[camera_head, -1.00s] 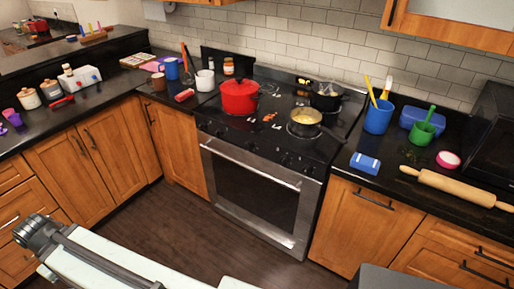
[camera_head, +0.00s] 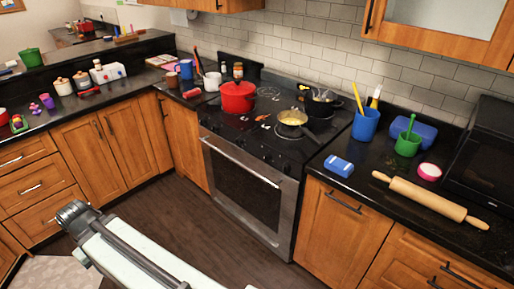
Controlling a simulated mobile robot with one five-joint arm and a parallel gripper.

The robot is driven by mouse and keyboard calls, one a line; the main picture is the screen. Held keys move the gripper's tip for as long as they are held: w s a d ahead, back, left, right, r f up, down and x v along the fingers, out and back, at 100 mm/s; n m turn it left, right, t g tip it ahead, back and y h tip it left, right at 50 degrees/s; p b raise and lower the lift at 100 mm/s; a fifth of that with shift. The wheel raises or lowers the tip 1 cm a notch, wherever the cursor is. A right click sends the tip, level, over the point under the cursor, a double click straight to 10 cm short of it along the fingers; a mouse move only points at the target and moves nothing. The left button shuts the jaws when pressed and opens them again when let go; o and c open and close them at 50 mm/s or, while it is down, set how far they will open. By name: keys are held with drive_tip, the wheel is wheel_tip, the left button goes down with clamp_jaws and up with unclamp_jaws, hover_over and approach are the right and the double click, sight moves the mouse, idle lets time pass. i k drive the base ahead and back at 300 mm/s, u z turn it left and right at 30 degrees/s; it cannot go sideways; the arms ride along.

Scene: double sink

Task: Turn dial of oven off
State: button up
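The oven (camera_head: 243,187) is a black and steel range against the back wall, with its door shut. Several dark dials (camera_head: 242,144) sit in a row along the black front panel, above the steel door handle (camera_head: 243,158). They are small and dark, so their settings cannot be told. A red pot (camera_head: 238,97) and a pan (camera_head: 292,123) with yellow food stand on the cooktop. Part of my arm crosses the bottom left, in front of the floor and well short of the oven. My gripper is not seen.
Dark wooden floor (camera_head: 160,213) lies open before the oven. Cabinets flank it on both sides. The right counter holds a rolling pin (camera_head: 430,200), a blue sponge (camera_head: 339,166) and a blue utensil holder (camera_head: 365,125). Canisters and mugs stand on the left counter.

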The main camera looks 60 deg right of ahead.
sight(239, 141)
drive_tip(key=u, duration=0.15)
drive_tip(key=i, duration=0.9)
drive_tip(key=z, duration=0.05)
